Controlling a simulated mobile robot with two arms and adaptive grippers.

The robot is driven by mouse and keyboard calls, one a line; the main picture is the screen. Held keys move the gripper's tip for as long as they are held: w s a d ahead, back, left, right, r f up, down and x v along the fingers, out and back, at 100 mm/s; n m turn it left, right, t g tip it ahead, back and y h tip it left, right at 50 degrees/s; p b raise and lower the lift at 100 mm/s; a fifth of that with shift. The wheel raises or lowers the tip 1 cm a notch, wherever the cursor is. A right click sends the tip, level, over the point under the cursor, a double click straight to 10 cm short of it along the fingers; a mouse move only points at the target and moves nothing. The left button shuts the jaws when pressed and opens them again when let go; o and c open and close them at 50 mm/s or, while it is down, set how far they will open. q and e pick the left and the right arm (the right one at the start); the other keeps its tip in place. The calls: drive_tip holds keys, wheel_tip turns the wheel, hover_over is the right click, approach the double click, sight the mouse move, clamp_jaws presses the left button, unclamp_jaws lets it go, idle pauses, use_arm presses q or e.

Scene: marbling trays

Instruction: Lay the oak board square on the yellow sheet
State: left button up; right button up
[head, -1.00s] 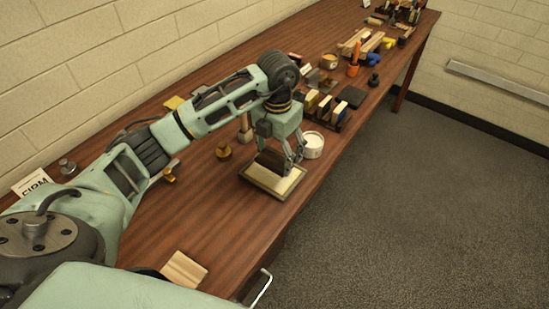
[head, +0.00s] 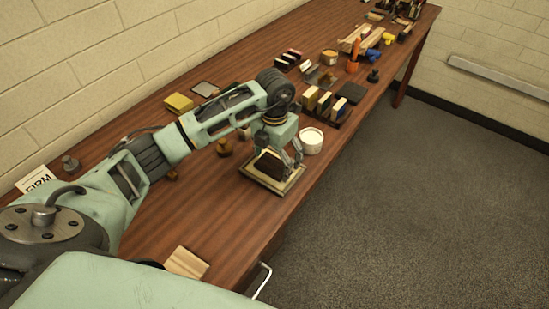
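A shallow tray with a pale rim (head: 262,184) lies near the table's front edge, with a pale yellowish sheet in it. A dark brown block or board (head: 268,165) is over the tray's left and middle part and hides much of the sheet. My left gripper (head: 294,163) points down at the right side of this dark piece, its fingers low over the tray. Whether they grip it, and whether it touches the sheet, I cannot tell. A pale wooden board (head: 187,263) lies apart at the near end of the table. My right gripper is not in view.
A white pot (head: 312,141) stands just right of my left gripper. A rack of coloured blocks (head: 327,106) is beyond it, with tools and jars farther back. A yellow block (head: 178,103) lies near the wall. The table between the tray and the pale board is clear.

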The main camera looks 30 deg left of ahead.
sight(275, 163)
use_arm(q)
drive_tip(key=shift+o, duration=0.4)
drive_tip(key=shift+r, duration=0.15)
wheel_tip(275, 163, up, 12)
drive_tip(key=b, duration=0.2)
drive_tip(key=shift+b, duration=0.3)
